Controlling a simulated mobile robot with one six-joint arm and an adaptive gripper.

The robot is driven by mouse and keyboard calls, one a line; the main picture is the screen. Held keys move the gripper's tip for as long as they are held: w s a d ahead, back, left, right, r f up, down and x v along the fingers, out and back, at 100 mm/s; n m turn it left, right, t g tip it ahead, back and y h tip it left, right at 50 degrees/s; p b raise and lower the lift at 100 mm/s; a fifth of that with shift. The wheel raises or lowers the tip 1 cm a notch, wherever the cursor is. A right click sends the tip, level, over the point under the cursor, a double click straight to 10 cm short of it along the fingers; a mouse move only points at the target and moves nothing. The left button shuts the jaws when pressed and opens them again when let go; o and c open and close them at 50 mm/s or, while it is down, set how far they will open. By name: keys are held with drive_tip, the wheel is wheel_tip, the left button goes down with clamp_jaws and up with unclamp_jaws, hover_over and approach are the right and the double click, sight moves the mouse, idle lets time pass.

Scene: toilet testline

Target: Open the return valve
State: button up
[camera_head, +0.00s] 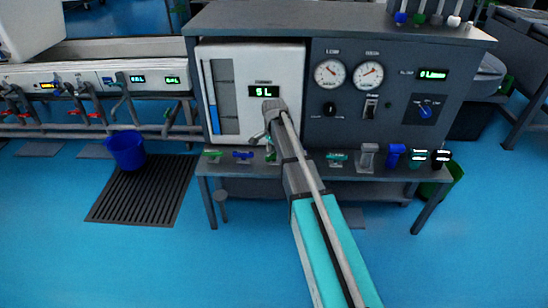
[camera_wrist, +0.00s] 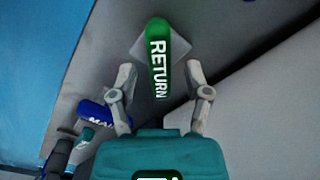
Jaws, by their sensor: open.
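The return valve's green handle (camera_wrist: 158,58), marked RETURN in white, is in the upper middle of the wrist view on a pale base. My gripper (camera_wrist: 160,77) is open, with one finger on each side of the handle's lower part. I see gaps between the fingers and the handle, and no clear contact. In the head view, my gripper (camera_head: 272,120) is in front of the white panel. A green handle (camera_head: 270,156) shows beside my arm at the bench edge, partly hidden.
A blue handle marked MAIN (camera_wrist: 97,113) lies left of my gripper in the wrist view. In the head view, a blue handle (camera_head: 243,155) and a green handle (camera_head: 212,154) sit to the left on the bench. A blue bucket (camera_head: 126,150) stands on a dark floor grate (camera_head: 145,198).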

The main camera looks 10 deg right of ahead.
drive_tip(key=shift+f, duration=0.45)
drive_tip(key=shift+c, duration=0.3)
clamp_jaws()
